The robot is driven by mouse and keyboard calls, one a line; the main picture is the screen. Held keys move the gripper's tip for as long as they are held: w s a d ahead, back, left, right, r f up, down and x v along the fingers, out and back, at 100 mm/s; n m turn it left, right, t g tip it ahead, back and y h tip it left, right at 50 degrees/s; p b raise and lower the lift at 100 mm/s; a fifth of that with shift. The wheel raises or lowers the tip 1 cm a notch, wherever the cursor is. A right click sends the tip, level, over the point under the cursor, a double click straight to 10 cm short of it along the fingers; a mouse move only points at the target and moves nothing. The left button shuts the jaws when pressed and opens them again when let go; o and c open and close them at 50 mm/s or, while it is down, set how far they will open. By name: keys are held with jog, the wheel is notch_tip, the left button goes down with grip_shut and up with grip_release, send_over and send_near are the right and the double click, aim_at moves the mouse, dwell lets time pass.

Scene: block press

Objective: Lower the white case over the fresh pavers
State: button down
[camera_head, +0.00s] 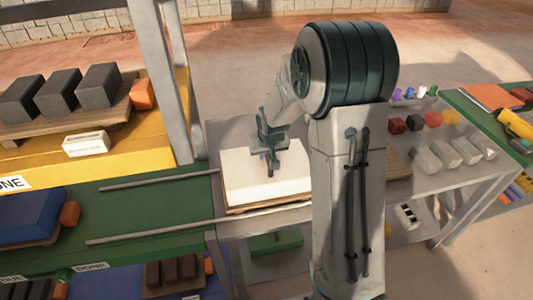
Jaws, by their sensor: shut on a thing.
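The white case (295,180) is a pale box on a thin wooden board (265,208) on the grey press table. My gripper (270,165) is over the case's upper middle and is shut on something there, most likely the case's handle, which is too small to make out. My arm hides the right side of the case. No pavers show under or beside the case, so I cannot tell what is beneath it.
Two grey rails (150,180) run left from the press table over a green table. Dark blocks (60,92) stand on a board on the yellow table. A grey post (160,80) rises near the case. Grey blocks (460,150) stand at the right.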

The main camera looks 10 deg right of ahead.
jog(key=shift+f, duration=0.15)
jog(key=c, duration=1.3)
grip_release()
jog(key=shift+c, duration=0.2)
jog(key=b+v, duration=0.1)
jog(key=v, duration=1.3)
